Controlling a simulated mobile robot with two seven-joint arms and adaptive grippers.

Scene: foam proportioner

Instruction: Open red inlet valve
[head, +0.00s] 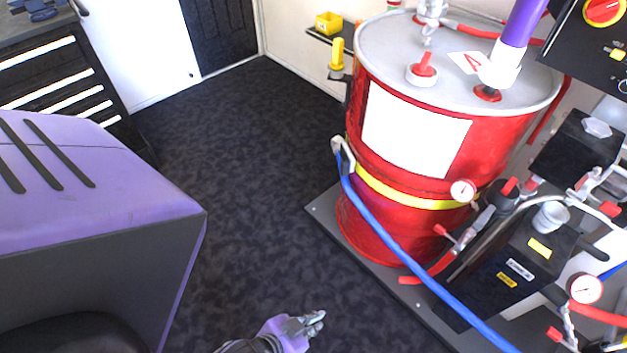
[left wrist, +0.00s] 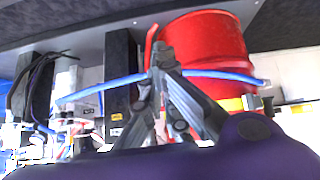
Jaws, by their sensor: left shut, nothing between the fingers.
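Red lever handles show on the pipework right of the drum. One (head: 411,280) sits low at the drum's front, on a red pipe. Another (head: 441,231) sits above it, near a round gauge (head: 463,191). I cannot tell which one is the inlet valve. My left gripper (head: 313,322) is shut and empty at the bottom of the head view, over the dark floor, apart from the handles. In the left wrist view its fingers (left wrist: 162,58) overlap the blue hose and drum in the picture, and a red part (left wrist: 152,42) shows beside the fingertips. My right gripper is not in view.
The big red drum (head: 385,222) stands on a grey base plate (head: 322,212). A blue hose (head: 395,251) runs diagonally across the front of the drum and pipework. A black control panel (head: 575,45) is at the upper right. Open dark carpet (head: 250,150) lies left of the drum.

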